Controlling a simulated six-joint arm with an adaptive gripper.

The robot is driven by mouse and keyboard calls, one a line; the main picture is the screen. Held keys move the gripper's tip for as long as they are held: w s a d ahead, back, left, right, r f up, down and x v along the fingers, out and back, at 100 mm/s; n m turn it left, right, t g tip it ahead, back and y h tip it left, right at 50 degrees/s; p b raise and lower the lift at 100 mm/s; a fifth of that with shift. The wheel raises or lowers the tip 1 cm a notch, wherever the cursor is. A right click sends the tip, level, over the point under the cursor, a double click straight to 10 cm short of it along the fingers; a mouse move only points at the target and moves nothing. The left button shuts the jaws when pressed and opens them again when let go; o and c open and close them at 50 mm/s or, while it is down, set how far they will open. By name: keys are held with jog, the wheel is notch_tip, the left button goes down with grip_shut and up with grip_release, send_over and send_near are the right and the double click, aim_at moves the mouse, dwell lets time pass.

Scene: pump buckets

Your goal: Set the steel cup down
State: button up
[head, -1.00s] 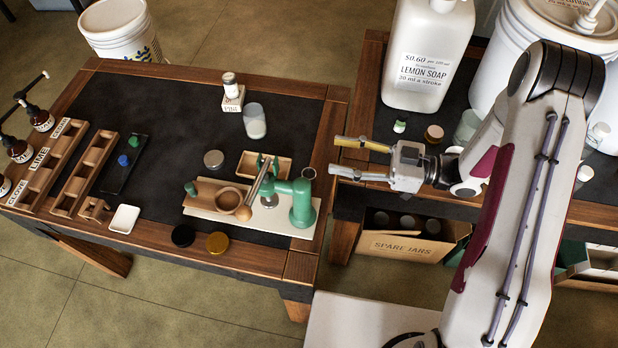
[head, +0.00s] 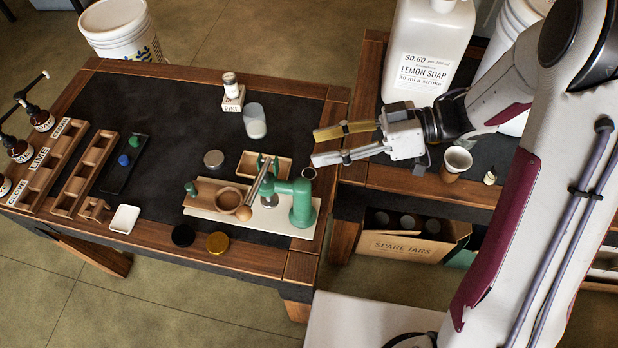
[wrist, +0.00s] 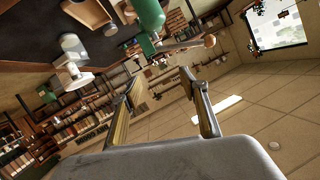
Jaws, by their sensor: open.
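My gripper (head: 328,145) is open and empty, held in the air near the gap between the two tables, fingers pointing left. Its two fingers also show apart in the wrist view (wrist: 165,105), with nothing between them. I cannot clearly pick out a steel cup. A small silvery round piece (head: 269,201) sits under the green stand (head: 302,205) on the pale board, partly hidden by the stand's lever. A cup with a pale inside and brown outer wall (head: 451,174) stands upright on the right table, behind and below the gripper.
A tall lemon soap jug (head: 424,60) stands behind the gripper. The left table's middle is mostly clear.

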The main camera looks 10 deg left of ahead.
jog(key=shift+w+r+m+t+h, duration=1.5)
jog(key=shift+m+t+h, duration=1.45)
jog(key=shift+h, duration=2.05)
notch_tip(320, 180, down, 12)
jog(key=shift+w+a+r, duration=0.15)
jog(key=shift+a+r, duration=0.1)
jog(key=shift+a, duration=0.15)
